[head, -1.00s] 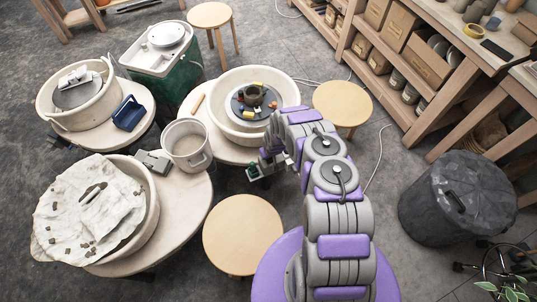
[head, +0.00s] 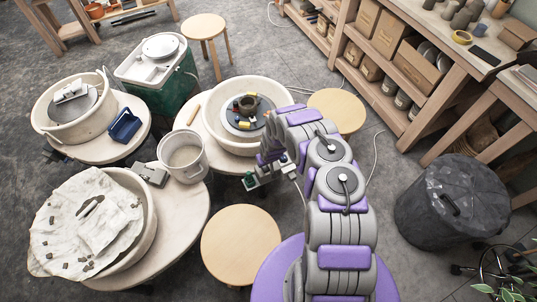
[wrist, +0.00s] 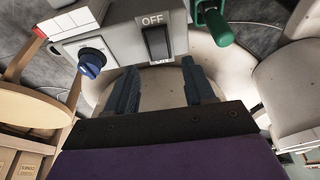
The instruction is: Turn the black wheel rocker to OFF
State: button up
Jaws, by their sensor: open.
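In the wrist view the black rocker (wrist: 157,43) is set in a light grey control box (wrist: 120,42), with OFF printed above it and part of another label below. Which end is pressed in, I cannot tell. My gripper (wrist: 160,68) is open and empty, its two dark fingers apart just below the rocker and not visibly touching it.
On the box, a blue knob (wrist: 92,62) sits left of the rocker and a green-handled lever (wrist: 219,27) right of it, close to my fingers. Wooden stools (head: 241,243) (head: 336,109) stand near my arm. A black bin (head: 452,205) stands at the right.

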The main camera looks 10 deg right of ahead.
jog(key=p+v, duration=0.7)
jog(key=v, duration=0.5)
jog(key=shift+r, duration=0.2)
jog(key=shift+d, duration=0.1)
jog(key=d+r+g+h, duration=0.1)
jog(key=d+r+h, duration=0.2)
jog(key=d+r, duration=1)
jog(key=s+d+r+m+g+h+b, duration=0.1)
jog(key=s+d+r, duration=0.15)
jog(key=r, duration=0.65)
jog(key=s+d+r+m+g+h+b, duration=0.15)
jog(key=s+r, duration=0.25)
jog(key=r, duration=0.5)
jog(key=s+a+r+m+y, duration=0.1)
jog(key=s+a+r, duration=0.3)
jog(key=s+r, duration=0.3)
jog(key=s+a+r+m+y, duration=0.1)
jog(key=s+a+r, duration=0.2)
jog(key=s+r, duration=0.4)
jog(key=s+a+r+y, duration=0.1)
jog(key=s+a, duration=0.2)
jog(key=s, duration=0.3)
jog(key=s+a+r+n+g+y, duration=0.1)
jog(key=s+a+r, duration=0.1)
jog(key=s+a, duration=0.2)
jog(key=s+a+r+n+y+b, duration=0.1)
jog(key=s+a, duration=0.3)
jog(key=s, duration=0.6)
jog(key=shift+r+g, duration=0.15)
jog(key=shift+g, duration=0.2)
